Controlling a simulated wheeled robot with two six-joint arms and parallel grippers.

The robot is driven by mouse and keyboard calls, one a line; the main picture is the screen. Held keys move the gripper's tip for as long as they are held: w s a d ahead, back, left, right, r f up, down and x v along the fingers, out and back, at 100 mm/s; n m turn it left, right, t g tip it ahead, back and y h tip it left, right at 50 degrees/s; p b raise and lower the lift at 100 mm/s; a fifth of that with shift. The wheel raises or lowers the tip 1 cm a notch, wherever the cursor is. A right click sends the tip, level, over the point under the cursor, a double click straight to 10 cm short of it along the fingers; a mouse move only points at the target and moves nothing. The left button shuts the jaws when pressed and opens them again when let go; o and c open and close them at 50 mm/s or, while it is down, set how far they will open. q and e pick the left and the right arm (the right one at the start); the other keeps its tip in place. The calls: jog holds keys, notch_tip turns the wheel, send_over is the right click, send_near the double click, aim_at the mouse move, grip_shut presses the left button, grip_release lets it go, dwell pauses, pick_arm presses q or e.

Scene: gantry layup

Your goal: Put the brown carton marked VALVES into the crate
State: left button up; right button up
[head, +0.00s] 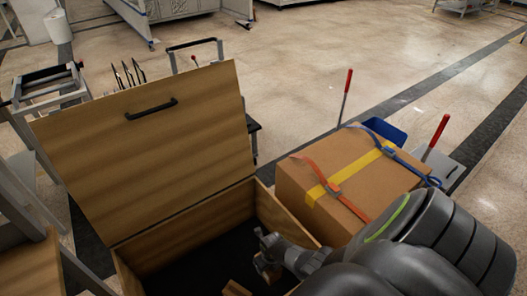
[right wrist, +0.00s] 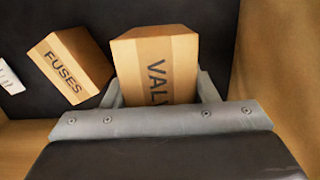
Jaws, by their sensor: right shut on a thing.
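The open wooden crate (head: 185,232) stands at the bottom centre of the head view, with its hinged lid (head: 160,130) raised. My right gripper (head: 268,258) reaches down inside the crate near its right wall. In the right wrist view the brown carton marked VALVES (right wrist: 158,58) sits between the fingers of my right gripper (right wrist: 160,88), which is shut on it. Only the letters VAL show; the lower part is hidden by the gripper. The dark crate floor lies beyond it; I cannot tell whether the carton touches the floor. My left gripper is not in view.
A carton marked FUSES (right wrist: 69,68) lies in the crate beside the held carton, with a white item (right wrist: 10,77) farther left. A large strapped carton (head: 315,205) stands right of the crate. Red-handled bars (head: 345,95) stand behind it.

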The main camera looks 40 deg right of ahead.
jog(key=shift+w+f+b, duration=0.1)
jog(key=shift+f+b, duration=3.5)
jog(key=shift+f, duration=0.6)
jog(key=shift+f, duration=0.2)
jog(key=o, duration=1.3)
jog(key=shift+c, duration=0.2)
jog(key=shift+r, duration=0.15)
jog(key=shift+s+r+p, duration=0.2)
jog(key=shift+r+p, duration=0.65)
jog(key=shift+r, duration=0.05)
jog(key=r+p, duration=0.3)
jog(key=s+r+p, duration=0.1)
jog(key=r+p, duration=0.2)
jog(key=p, duration=0.1)
jog(key=r+p, duration=0.3)
jog(key=r, duration=0.1)
jog(key=shift+s+r+p, duration=0.1)
jog(key=shift+s+p, duration=0.05)
jog(key=shift+p, duration=0.25)
jog(key=shift+r, duration=0.1)
